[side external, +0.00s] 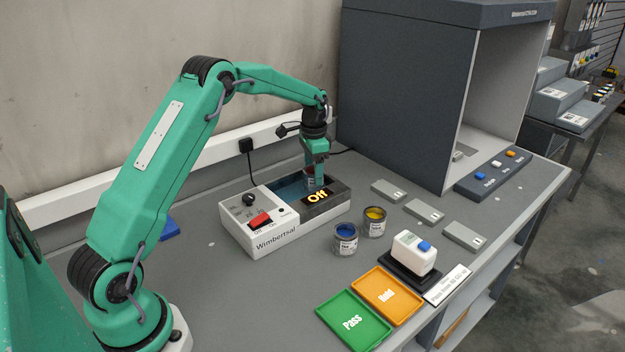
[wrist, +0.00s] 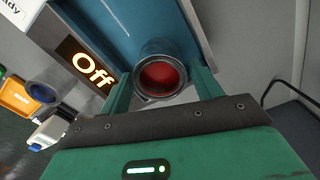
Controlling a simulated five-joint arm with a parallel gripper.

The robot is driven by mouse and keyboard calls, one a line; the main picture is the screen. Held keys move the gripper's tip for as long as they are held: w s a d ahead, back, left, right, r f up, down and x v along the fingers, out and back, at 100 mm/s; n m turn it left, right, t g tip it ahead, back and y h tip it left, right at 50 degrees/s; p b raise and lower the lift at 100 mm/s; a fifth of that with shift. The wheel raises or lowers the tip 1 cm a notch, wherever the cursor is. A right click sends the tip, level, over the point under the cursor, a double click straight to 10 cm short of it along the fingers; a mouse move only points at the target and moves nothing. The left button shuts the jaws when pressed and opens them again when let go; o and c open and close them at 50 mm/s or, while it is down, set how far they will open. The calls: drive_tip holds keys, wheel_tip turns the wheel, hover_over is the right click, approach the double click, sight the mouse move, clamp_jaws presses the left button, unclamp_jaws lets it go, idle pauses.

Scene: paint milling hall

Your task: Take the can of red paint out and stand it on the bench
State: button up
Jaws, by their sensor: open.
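The can of red paint (wrist: 160,78) is open-topped, with red paint inside and a grey metal rim. It stands in the blue basin of the Wimbertsal bath unit (side external: 270,242), whose display (side external: 318,196) reads "Off". My gripper (side external: 316,178) points down into the basin. In the wrist view its two green fingers are spread, one on each side of the can. Whether either finger touches the can I cannot tell. In the side view the finger and the basin wall hide most of the can. The bench (side external: 225,300) is grey.
A blue paint can (side external: 346,242) and a yellow paint can (side external: 374,224) stand right of the bath. A white bottle device (side external: 413,254), a green Pass tray (side external: 353,322) and an orange Hold tray (side external: 387,295) are nearer the front. A grey booth (side external: 405,90) stands behind.

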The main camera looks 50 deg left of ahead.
drive_tip(key=shift+f, duration=1.55)
drive_tip(key=shift+c, duration=0.2)
drive_tip(key=c, duration=0.8)
drive_tip(key=shift+o, duration=0.2)
drive_tip(key=shift+r, duration=0.1)
drive_tip(key=shift+r, duration=0.8)
wheel_tip(320, 180, up, 2)
drive_tip(key=shift+r, duration=0.25)
drive_tip(key=s+d+r, duration=0.2)
drive_tip(key=d+r, duration=0.4)
drive_tip(key=d, duration=0.5)
drive_tip(key=shift+s+d+r, duration=0.2)
drive_tip(key=shift+s+r, duration=0.1)
drive_tip(key=shift+r, duration=0.1)
